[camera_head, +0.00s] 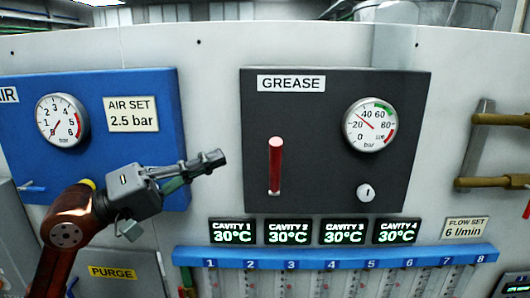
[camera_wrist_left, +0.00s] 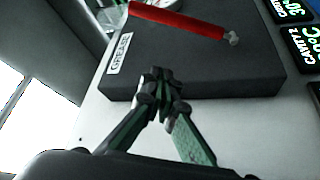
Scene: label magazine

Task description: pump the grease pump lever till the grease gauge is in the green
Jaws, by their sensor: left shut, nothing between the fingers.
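The grease panel (camera_head: 320,180) is a dark box labelled GREASE. Its red lever (camera_head: 275,165) stands upright on the left half; it also shows in the left wrist view (camera_wrist_left: 178,20). The grease gauge (camera_head: 370,124) has a red needle pointing up-left, between 20 and 40. Its green band is at the upper right, outside the needle's position. My left gripper (camera_head: 218,157) is shut and empty, left of the lever and apart from it. In the left wrist view its fingertips (camera_wrist_left: 155,78) meet in front of the panel's edge. My right gripper is not in view.
A blue air panel (camera_head: 150,90) with a gauge (camera_head: 61,120) is at the left. A round knob (camera_head: 365,192) sits below the grease gauge. Cavity displays (camera_head: 288,231) and a blue numbered rail (camera_head: 330,257) run below. Brass pipes (camera_head: 500,119) stick out at the right.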

